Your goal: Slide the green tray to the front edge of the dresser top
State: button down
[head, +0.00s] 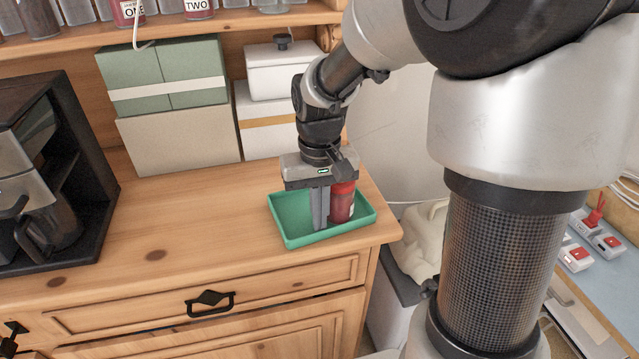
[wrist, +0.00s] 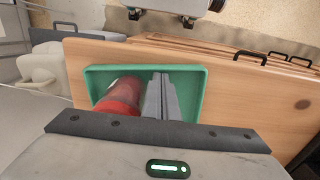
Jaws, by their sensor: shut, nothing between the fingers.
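The green tray (head: 290,232) lies flat on the dresser top (head: 200,210) at its right end, close to the front edge. A red jar (head: 343,203) stands in the tray. My gripper (head: 319,226) points down into the tray with its fingers shut and empty, just left of the jar in the head view. In the wrist view the shut fingers (wrist: 160,82) are beside the red jar (wrist: 121,97), over the green tray (wrist: 196,76). Whether the fingertips touch the tray floor or the jar, I cannot tell.
A dark cabinet with a pot (head: 62,225) stands at the left. Green and beige boxes (head: 180,130) and white boxes (head: 283,72) stand along the back. The middle of the dresser top is clear. A shelf of jars (head: 198,9) is above.

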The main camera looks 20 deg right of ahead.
notch_tip(320, 180, up, 16)
jog(key=p, duration=0.1)
jog(key=n+b, duration=0.2)
jog(key=n, duration=1.7)
send_over(278, 208)
jog(key=s+a, duration=0.5)
jog(key=a, duration=0.2)
notch_tip(278, 208, down, 7)
notch_tip(278, 208, down, 10)
jog(key=shift+w+d+r+b, duration=0.15)
jog(key=shift+r+b, duration=0.1)
jog(key=shift+b, duration=0.15)
jog(key=d, duration=0.3)
jog(key=shift+w+f, duration=0.15)
jog(key=shift+w, duration=0.05)
jog(key=shift+d, duration=0.5)
jog(key=shift+w+d+p, duration=0.2)
jog(key=shift+d+p, duration=0.25)
jog(key=shift+d, duration=0.75)
